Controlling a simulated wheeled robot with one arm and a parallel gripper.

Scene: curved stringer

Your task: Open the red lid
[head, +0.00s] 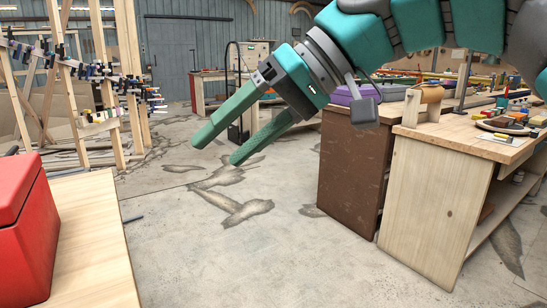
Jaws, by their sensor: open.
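A red box with a red lid (14,186) stands on a light wooden table at the left edge of the head view. The lid looks shut on the box body (25,250), with a seam between them. The left part of the box is cut off by the frame. My gripper (216,152) is in the upper middle, with its two long green fingers spread apart and pointing down and left. It is open and empty, in the air over the floor, well to the right of the box and not touching it.
The light wooden table (92,240) has bare top to the right of the box. Workbenches (425,195) with tools stand at the right, with a purple box (352,95) on one. A wooden rack with clamps (75,75) stands back left. Concrete floor (220,255) between is clear.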

